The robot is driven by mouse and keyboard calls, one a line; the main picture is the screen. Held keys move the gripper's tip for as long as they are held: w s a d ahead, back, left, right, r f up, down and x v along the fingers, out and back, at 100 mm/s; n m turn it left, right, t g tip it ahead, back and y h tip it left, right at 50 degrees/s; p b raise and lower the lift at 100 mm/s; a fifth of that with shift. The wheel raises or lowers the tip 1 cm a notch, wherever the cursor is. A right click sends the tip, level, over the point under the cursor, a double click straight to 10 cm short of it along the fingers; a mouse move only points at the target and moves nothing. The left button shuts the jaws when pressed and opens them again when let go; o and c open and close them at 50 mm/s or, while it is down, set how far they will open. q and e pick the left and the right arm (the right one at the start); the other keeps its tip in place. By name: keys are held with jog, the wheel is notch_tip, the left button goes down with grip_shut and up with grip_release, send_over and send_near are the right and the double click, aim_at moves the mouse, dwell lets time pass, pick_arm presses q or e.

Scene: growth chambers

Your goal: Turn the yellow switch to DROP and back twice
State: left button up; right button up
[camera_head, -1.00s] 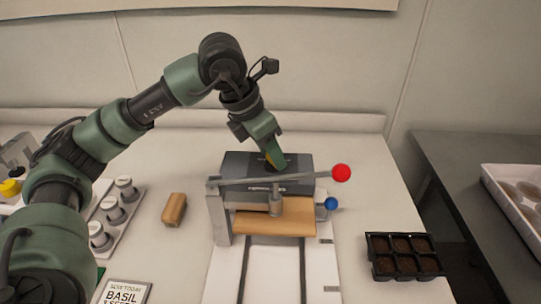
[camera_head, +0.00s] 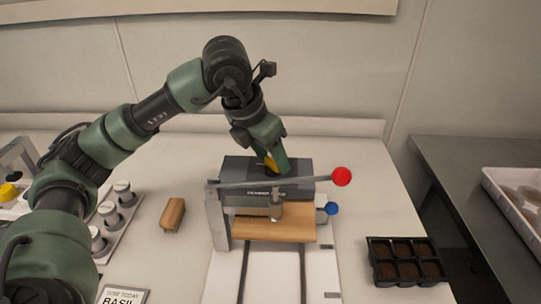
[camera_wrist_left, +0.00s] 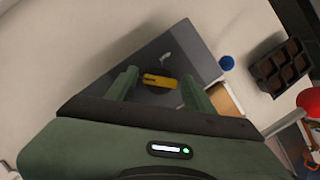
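The yellow switch (camera_wrist_left: 160,81) sits on top of a dark grey box (camera_head: 236,169), which also shows in the left wrist view (camera_wrist_left: 190,45). My left gripper (camera_wrist_left: 160,92) points down over the box, with one finger on each side of the switch. The fingers are apart, with small gaps seeming to show beside the switch; contact is hard to judge. In the head view, my left gripper (camera_head: 275,165) partly hides the switch. A small pale mark shows on the box beside the switch in the wrist view; any lettering is unreadable. My right gripper is not in view.
A lever with a red knob (camera_head: 341,176) crosses in front of the box, above a wooden block (camera_head: 270,228). A blue knob (camera_head: 332,208) is at the right. A black seedling tray (camera_head: 404,260) stands right, a tan block (camera_head: 173,214) left.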

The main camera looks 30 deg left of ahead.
pick_arm(q)
jog(key=shift+o, duration=0.3)
jog(key=d+v, duration=0.1)
jog(key=v, duration=0.6)
jog(key=shift+a+r, duration=0.4)
jog(key=shift+a, duration=0.15)
jog(key=shift+s+f, duration=0.1)
jog(key=shift+s, duration=0.1)
